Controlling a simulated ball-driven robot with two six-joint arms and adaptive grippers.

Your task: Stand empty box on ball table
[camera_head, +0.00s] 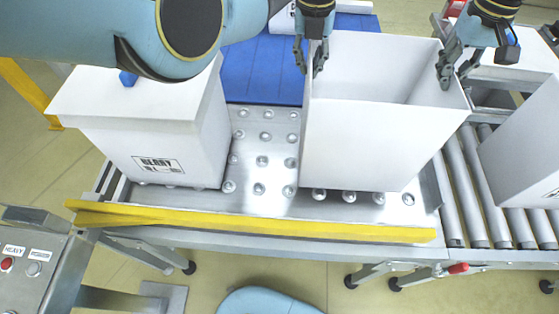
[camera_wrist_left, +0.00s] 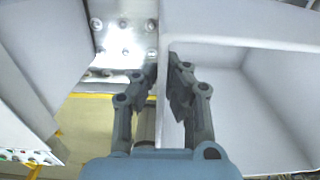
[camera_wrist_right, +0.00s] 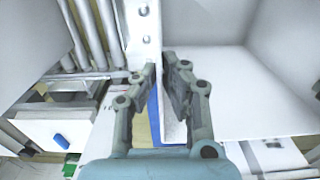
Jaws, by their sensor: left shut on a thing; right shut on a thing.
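The empty white box (camera_head: 360,146) is open at the top and stands upright over the right part of the metal ball table (camera_head: 262,160). I cannot tell whether its base touches the balls. My left gripper (camera_head: 312,66) is shut on its left wall; the left wrist view shows the fingers (camera_wrist_left: 166,80) on both sides of that wall. My right gripper (camera_head: 455,74) is shut on its right wall, and the right wrist view shows the fingers (camera_wrist_right: 166,75) astride the wall. The box's inside looks bare in the head view.
A closed white box labelled BERRY (camera_head: 150,140) stands on the table's left part. A yellow rail (camera_head: 250,222) runs along the front edge. A roller conveyor (camera_head: 480,190) with another white box (camera_head: 525,150) lies right. A blue surface (camera_head: 262,70) lies behind. Balls between the boxes are clear.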

